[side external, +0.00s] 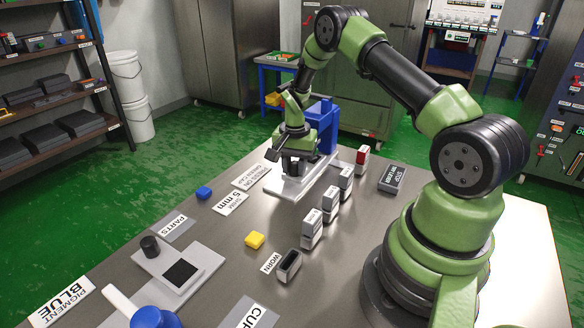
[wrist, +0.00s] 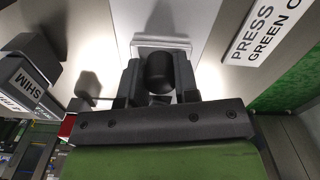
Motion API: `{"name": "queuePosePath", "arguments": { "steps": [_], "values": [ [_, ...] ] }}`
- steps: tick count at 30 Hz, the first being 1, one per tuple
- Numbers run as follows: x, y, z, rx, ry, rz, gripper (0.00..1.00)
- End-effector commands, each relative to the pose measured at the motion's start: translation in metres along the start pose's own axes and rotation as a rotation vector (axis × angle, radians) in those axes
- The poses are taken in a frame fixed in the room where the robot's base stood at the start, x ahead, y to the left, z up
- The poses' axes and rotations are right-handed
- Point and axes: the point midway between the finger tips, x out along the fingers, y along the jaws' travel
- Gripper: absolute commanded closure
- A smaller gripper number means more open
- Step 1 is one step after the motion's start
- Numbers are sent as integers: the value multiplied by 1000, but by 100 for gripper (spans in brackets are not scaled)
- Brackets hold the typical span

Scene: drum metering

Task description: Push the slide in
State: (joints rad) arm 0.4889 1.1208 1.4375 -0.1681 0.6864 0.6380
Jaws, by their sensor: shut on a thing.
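My gripper (side external: 297,166) is low over a pale base plate (side external: 287,188), in front of a blue upright stand (side external: 326,118). In the wrist view my gripper (wrist: 159,82) has its two fingers on either side of a dark rounded knob (wrist: 160,68) and is shut on it. The knob stands by a white rectangular frame (wrist: 160,42) on a pale strip. It may be the slide's handle; the slide itself is mostly hidden by my gripper in the side view, and how far in it sits I cannot tell.
Several upright pale blocks (side external: 330,203) stand in a row to the right, one red-topped (side external: 362,154).

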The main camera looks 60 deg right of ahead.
Motion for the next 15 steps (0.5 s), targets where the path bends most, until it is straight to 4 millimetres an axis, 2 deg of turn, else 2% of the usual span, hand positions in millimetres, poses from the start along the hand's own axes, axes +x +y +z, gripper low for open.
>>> {"name": "queuePosePath", "arguments": {
  "steps": [2, 3, 6, 15],
  "values": [
    [0, 1, -6, -5, 17, -6, 100],
    [0, 1, -7, -5, 18, -6, 67],
    [0, 1, -6, -4, 16, -5, 46],
    [-2, 1, -4, -3, 12, -4, 46]
  ]
}}
